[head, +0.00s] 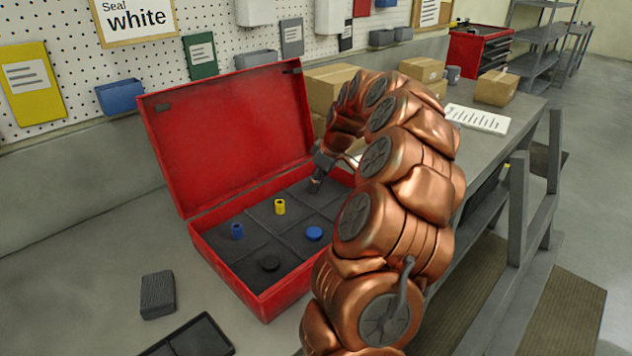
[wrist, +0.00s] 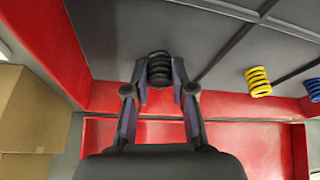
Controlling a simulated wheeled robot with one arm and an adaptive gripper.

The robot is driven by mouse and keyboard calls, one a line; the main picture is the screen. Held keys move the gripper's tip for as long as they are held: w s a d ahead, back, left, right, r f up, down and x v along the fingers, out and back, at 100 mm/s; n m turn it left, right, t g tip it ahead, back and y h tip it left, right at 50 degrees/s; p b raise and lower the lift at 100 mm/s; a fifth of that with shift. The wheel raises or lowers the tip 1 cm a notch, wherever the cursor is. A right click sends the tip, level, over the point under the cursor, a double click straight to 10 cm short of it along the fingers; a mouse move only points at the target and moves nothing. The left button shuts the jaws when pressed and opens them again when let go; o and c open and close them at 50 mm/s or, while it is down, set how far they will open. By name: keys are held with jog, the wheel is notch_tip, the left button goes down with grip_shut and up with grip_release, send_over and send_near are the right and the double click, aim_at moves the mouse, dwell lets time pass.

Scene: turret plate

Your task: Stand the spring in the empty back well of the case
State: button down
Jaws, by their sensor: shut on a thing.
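My gripper (head: 319,172) reaches down into the back right well of the open red case (head: 225,268). In the wrist view my gripper (wrist: 160,82) is shut on a black spring (wrist: 159,66), its coils showing between the fingertips. The spring looks about upright over the dark well floor; I cannot tell whether it touches it. A yellow spring (head: 279,207) stands in the back middle well, also in the wrist view (wrist: 258,81). A blue spring (head: 237,231) stands in the back left well.
A black disc (head: 270,263) and a blue disc (head: 314,234) lie in front wells. The raised red lid (head: 230,135) stands behind the wells. Cardboard boxes (head: 333,88) are near the case's right side. A dark block (head: 157,295) and a dark tray (head: 190,340) lie at front left.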

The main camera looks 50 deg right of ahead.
jog(key=c, duration=0.9)
grip_release()
jog(key=shift+r, duration=0.1)
jog(key=v, duration=1.2)
jog(key=shift+a, duration=0.1)
